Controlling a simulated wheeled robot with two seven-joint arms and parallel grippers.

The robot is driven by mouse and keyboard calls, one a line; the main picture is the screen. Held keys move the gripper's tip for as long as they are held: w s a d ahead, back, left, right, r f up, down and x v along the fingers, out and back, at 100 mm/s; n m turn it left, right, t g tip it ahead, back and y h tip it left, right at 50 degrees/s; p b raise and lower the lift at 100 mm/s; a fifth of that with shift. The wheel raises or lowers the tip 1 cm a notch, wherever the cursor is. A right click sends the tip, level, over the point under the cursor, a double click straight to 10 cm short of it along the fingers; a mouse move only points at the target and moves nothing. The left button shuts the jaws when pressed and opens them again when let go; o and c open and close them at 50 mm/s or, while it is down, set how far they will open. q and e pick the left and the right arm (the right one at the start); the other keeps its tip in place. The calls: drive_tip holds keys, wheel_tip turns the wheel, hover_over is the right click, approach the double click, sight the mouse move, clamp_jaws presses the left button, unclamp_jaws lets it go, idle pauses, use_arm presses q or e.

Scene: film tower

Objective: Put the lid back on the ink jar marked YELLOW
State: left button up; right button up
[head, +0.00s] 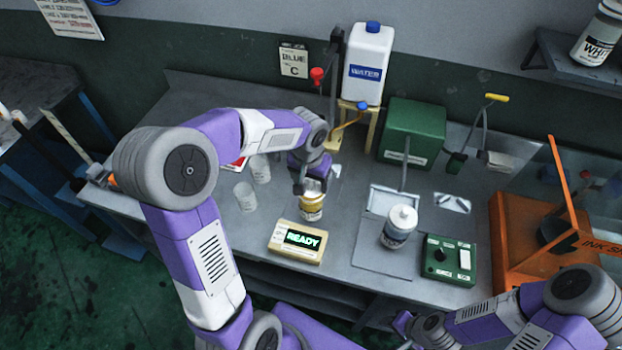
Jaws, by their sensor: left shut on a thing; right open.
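A small ink jar with a yellow band (312,208) stands upright on the grey bench, just behind the READY box. My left gripper (312,187) points down right over the jar's top. It is shut on what looks like the jar's lid, mostly hidden between the fingers. I cannot tell whether the lid touches the jar's rim. The marking on the jar is too small to read. My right gripper (403,322) is low in the picture at the bench's front edge, open and away from the jar.
A cream box reading READY (297,242) sits in front of the jar. Clear cups (245,197) stand to its left. A white-capped bottle (399,226), a green control box (448,260) and an orange frame (520,240) are to the right. A water jug (367,65) stands behind.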

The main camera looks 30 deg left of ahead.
use_arm(q)
drive_tip(key=shift+f, duration=0.1)
idle(0.6)
drive_tip(key=o, duration=1.1)
drive_tip(key=shift+c, duration=0.2)
drive_tip(key=shift+r+p, duration=2.65)
drive_tip(key=shift+r, duration=0.9)
drive_tip(key=shift+c, duration=0.2)
clamp_jaws()
